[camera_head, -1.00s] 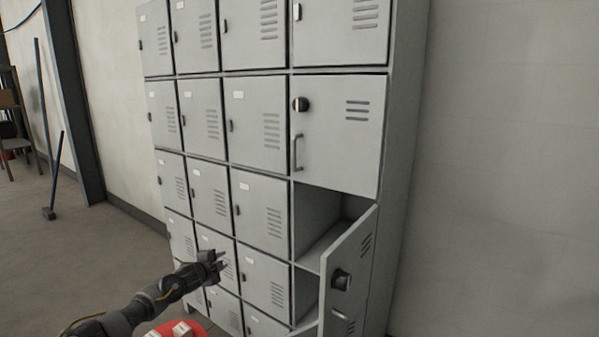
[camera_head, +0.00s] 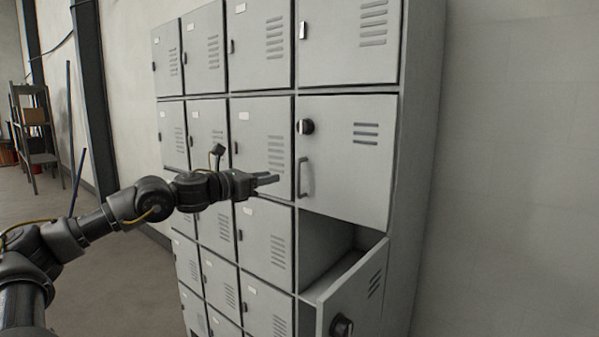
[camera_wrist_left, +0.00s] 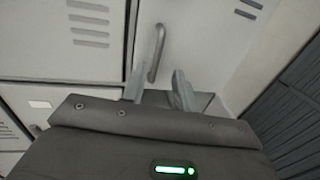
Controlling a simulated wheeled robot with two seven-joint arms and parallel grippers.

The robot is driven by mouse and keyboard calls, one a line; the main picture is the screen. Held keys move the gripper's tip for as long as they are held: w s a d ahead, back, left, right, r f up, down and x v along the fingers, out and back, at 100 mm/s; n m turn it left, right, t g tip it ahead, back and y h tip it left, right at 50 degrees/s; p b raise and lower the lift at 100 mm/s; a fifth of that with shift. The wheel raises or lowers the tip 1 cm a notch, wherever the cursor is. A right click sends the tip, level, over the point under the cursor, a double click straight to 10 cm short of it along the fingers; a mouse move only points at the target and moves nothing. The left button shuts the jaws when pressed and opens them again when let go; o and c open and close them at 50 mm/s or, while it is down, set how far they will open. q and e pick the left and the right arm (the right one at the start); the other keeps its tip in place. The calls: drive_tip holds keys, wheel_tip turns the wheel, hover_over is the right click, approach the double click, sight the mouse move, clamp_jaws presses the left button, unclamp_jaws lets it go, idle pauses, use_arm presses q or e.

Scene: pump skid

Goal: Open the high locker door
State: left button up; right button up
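The high locker door (camera_head: 345,160) is a grey panel in the right column with vent slots, a dark round knob (camera_head: 305,127) and a vertical bar handle (camera_head: 304,178). It looks shut. My left gripper (camera_head: 268,179) is left of the handle in the head view, pointing right towards it. In the left wrist view, the fingers (camera_wrist_left: 160,86) are spread, with the handle (camera_wrist_left: 156,52) just beyond the fingertips and roughly between them. Nothing is held, and contact with the handle is not visible. My right gripper is not in view.
Below, a lower locker door (camera_head: 352,297) with its own knob stands open, showing an empty compartment (camera_head: 325,250). Other shut lockers (camera_head: 262,135) fill the columns to the left. A plain wall (camera_head: 520,170) is on the right. A shelf rack (camera_head: 35,130) stands far left.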

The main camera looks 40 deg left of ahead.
use_arm(q)
drive_tip(key=p, duration=0.8)
hover_over(298, 192)
drive_tip(key=shift+a, duration=0.25)
drive_tip(key=shift+w+f, duration=0.15)
drive_tip(key=shift+w, duration=0.15)
clamp_jaws()
